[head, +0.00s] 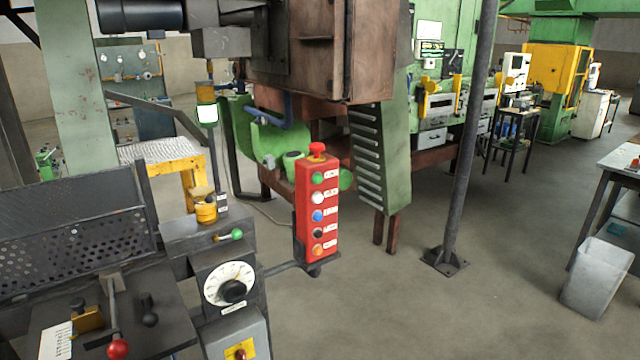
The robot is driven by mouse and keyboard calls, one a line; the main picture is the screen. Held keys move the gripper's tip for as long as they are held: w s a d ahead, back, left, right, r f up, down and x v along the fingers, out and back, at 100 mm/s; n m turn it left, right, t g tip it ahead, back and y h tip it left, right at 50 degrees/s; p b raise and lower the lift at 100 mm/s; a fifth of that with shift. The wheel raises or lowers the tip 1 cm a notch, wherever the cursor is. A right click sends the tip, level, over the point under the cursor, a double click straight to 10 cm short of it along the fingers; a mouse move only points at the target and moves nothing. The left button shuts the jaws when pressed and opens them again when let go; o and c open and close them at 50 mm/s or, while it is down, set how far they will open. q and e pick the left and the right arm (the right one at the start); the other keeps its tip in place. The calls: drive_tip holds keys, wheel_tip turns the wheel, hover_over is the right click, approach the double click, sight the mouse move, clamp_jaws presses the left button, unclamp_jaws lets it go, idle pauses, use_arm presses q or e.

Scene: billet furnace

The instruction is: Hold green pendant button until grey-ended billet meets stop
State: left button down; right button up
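The red pendant box (301,212) stands upright near the middle of the head view, on a dark arm from the machine at left. Its green button (317,178) is the top one on the front face, with white, blue, black and orange buttons below. A red mushroom knob (317,148) sits on top. Nothing touches the green button. I cannot make out a grey-ended billet or a stop. Neither of my grippers is in view.
A panel with a dial (230,285) and a red-knobbed lever (117,348) stand at lower left. A dark post (468,130) rises right of the pendant. A pale bin (597,278) and a bench are at far right. The floor between post and pendant is clear.

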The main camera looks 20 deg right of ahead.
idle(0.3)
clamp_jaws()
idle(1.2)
